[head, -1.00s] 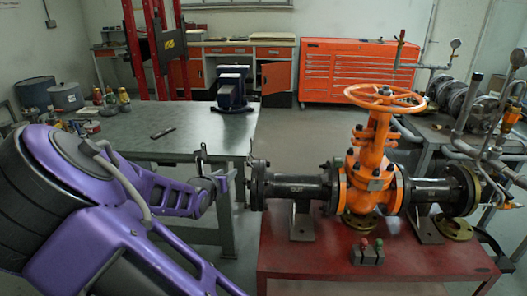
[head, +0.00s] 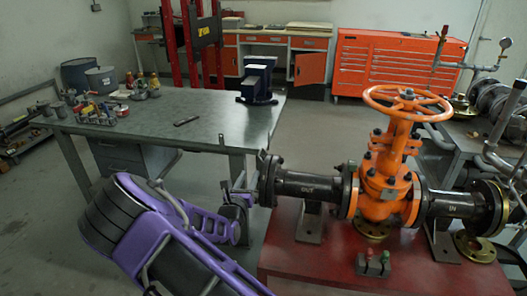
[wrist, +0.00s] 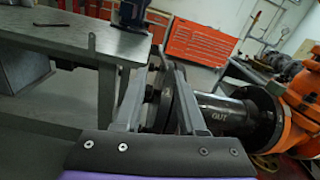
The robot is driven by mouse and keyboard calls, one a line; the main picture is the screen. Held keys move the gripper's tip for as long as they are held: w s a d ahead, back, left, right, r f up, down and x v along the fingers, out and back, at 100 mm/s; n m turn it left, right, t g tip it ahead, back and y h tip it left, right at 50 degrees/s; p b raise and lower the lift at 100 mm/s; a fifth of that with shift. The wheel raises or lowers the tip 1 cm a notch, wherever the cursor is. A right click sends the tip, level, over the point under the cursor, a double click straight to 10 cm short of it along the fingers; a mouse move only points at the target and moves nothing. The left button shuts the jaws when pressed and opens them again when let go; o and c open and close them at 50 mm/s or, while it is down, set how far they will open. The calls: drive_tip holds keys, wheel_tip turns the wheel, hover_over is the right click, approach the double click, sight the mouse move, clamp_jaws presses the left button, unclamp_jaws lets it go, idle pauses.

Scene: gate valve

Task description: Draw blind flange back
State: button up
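The valve's outlet pipe marked OUT (head: 308,186) ends at the left in a dark round flange (head: 267,180). The blind flange seems to be the outermost disc there, but the head view does not separate it clearly from its mate. My gripper (head: 240,196) is at the left side of this flange end, low and close to it. In the wrist view my gripper's two grey fingers (wrist: 160,85) stand apart, with dark flange edges (wrist: 164,108) showing between them. A firm grip on the disc is not visible. The OUT pipe (wrist: 222,113) runs to the right.
A grey metal table (head: 150,130) with cans and a vise (head: 258,80) is close on the left. Floor shows between table and bench.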

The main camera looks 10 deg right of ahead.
sight(261, 150)
drive_tip(key=b+x, duration=0.1)
drive_tip(key=x, duration=1.4)
drive_tip(key=shift+w+d, duration=0.2)
drive_tip(key=shift+w, duration=0.15)
clamp_jaws()
drive_tip(key=shift+a, duration=0.1)
idle(0.5)
